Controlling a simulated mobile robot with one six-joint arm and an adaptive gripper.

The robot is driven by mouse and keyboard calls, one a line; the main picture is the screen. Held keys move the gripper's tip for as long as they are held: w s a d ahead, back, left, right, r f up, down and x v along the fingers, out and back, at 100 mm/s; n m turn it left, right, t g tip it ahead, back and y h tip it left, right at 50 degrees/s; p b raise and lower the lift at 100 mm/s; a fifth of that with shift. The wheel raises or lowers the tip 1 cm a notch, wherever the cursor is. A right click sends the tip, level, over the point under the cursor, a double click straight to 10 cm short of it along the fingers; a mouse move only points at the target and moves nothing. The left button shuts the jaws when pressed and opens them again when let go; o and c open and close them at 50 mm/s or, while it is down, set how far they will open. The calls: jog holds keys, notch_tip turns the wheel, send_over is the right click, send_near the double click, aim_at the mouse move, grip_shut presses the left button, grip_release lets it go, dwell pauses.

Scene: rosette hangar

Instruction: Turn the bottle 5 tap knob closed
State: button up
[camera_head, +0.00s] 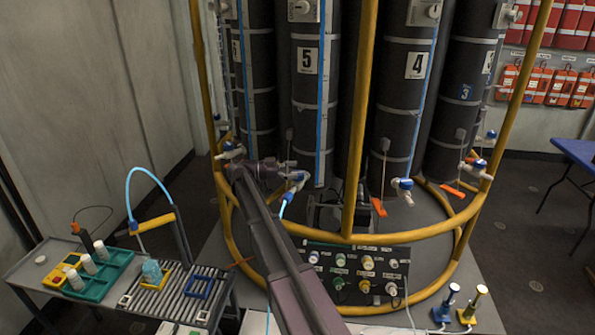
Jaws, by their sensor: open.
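Bottle 5 (305,115) is a tall dark grey cylinder with a white "5" label and a blue vertical strip, standing in the yellow-framed rosette. Its tap (296,177), white with a blue part, sits low in front of it. A light blue tube runs down from the tap. My gripper (291,164) is just left of and slightly above the tap, pointing right. The fingers are small and dark here. I cannot tell whether they touch the tap, and the knob's angle is unclear.
Yellow frame rails (358,120) stand around the bottles. Bottle 4 (405,110) and its tap (403,187) are to the right. A valve panel (352,272) lies below. A side table (35,263) with racks and sample bottles is at left.

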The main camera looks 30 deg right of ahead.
jog(key=s+a+f+n+t+b, duration=0.1)
jog(key=s+a+f+n+t, duration=0.1)
jog(key=a+n+t, duration=0.6)
jog(key=s+a+t, duration=0.1)
jog(key=a+t, duration=0.2)
jog(key=t, duration=0.1)
jog(key=shift+s+a+t+h+b, duration=0.3)
jog(key=shift+s+a+b, duration=0.1)
jog(key=shift+d, duration=0.1)
jog(key=x, duration=1.3)
jog(key=shift+w+d, duration=0.1)
jog(key=shift+d, duration=0.2)
jog(key=c, duration=1.2)
